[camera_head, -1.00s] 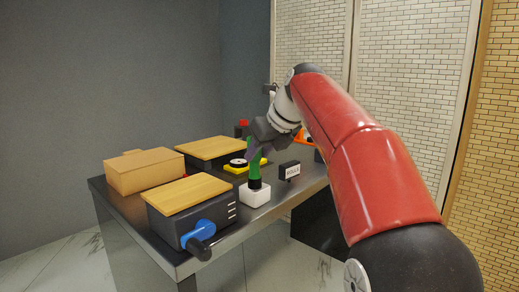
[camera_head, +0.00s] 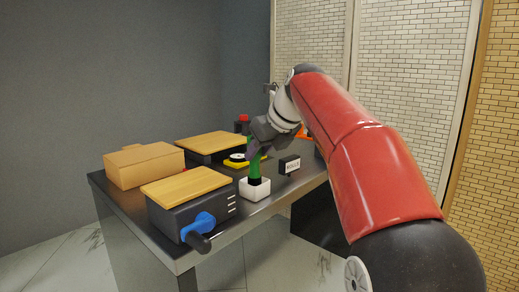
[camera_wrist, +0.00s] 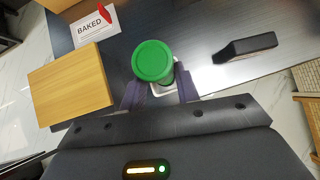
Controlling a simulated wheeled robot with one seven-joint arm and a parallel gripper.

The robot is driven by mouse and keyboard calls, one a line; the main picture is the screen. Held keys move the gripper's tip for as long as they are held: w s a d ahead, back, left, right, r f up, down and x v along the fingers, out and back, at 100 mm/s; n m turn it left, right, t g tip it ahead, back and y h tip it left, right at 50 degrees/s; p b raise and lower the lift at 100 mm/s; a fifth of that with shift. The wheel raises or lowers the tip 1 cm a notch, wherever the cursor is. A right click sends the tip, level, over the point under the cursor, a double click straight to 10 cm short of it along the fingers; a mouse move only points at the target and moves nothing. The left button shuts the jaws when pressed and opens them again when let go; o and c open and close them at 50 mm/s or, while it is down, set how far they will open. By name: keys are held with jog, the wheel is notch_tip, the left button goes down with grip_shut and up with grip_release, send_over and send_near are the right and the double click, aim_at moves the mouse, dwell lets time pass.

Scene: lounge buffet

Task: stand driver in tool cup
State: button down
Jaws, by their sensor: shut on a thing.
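The driver has a green handle (camera_head: 254,168) and stands roughly upright with its dark lower part at the mouth of the white tool cup (camera_head: 254,193). How deep it reaches inside is hidden by the cup's wall. My gripper (camera_head: 256,153) is shut on the green handle from above and behind. In the wrist view the round green end of the driver (camera_wrist: 152,60) shows between my gripper's fingers (camera_wrist: 160,93), and it covers most of the white cup (camera_wrist: 163,90).
A dark box with a wooden top (camera_head: 188,188) and a blue handle (camera_head: 198,228) stands left of the cup. A cardboard-coloured box (camera_head: 143,167) and another wood-topped box (camera_head: 208,145) are behind. A small labelled block (camera_head: 289,165) stands to the right.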

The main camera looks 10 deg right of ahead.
jog(key=shift+f+b, duration=0.45)
jog(key=shift+f, duration=0.5)
jog(key=c, duration=0.9)
grip_release()
jog(key=shift+c, duration=0.2)
jog(key=shift+r, duration=0.1)
jog(key=p+v, duration=0.1)
jog(key=v, duration=0.6)
jog(key=s+f+n+g+h, duration=0.1)
jog(key=s+f+n+h, duration=0.2)
jog(key=s+f+n, duration=2.4)
jog(key=n, duration=0.3)
jog(key=shift+s+a+h, duration=0.3)
jog(key=shift+a+h, duration=0.05)
jog(key=shift+h, duration=0.05)
